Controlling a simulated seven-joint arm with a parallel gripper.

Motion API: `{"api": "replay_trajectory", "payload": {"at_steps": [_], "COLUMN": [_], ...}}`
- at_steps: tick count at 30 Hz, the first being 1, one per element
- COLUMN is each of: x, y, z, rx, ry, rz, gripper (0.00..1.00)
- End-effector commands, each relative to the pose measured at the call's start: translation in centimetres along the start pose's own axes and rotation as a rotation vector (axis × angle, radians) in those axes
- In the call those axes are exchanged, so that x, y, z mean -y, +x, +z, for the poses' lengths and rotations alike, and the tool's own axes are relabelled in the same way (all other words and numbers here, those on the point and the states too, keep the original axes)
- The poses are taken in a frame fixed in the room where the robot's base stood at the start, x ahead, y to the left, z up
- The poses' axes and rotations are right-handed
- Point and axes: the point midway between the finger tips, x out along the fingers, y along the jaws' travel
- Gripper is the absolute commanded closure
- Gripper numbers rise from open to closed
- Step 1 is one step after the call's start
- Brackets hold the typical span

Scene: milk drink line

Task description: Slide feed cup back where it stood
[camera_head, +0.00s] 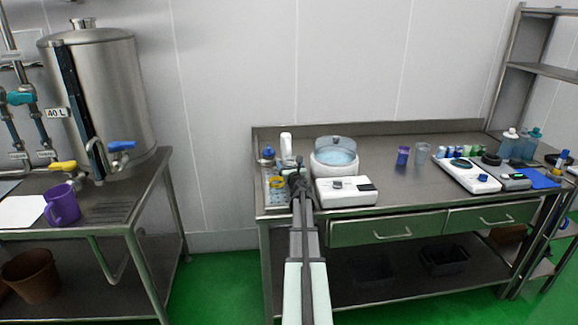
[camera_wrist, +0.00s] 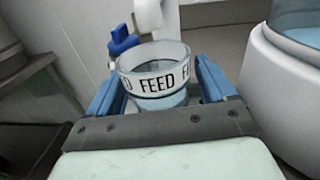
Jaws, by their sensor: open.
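My gripper (camera_wrist: 158,88) is open, with one blue finger on each side of the cup. Whether the fingers touch it I cannot tell. In the head view my gripper (camera_head: 297,178) is at the left end of the steel bench (camera_head: 390,190), and I cannot make out the cup behind it.
A round white water bath (camera_head: 335,163) stands close to the right of my gripper, with a white box-shaped instrument (camera_head: 346,191) in front. A white bottle (camera_head: 286,146) and a blue-topped item (camera_head: 267,155) stand behind.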

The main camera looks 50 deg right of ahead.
Motion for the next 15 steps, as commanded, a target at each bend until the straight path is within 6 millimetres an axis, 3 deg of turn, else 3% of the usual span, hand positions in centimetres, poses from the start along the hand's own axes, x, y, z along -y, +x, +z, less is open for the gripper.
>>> {"api": "replay_trajectory", "payload": {"at_steps": [15], "x": [0.02], "y": [0.83], "z": [0.01], "rx": [0.0], "ry": [0.0], "rz": [-0.001], "gripper": [0.18]}}
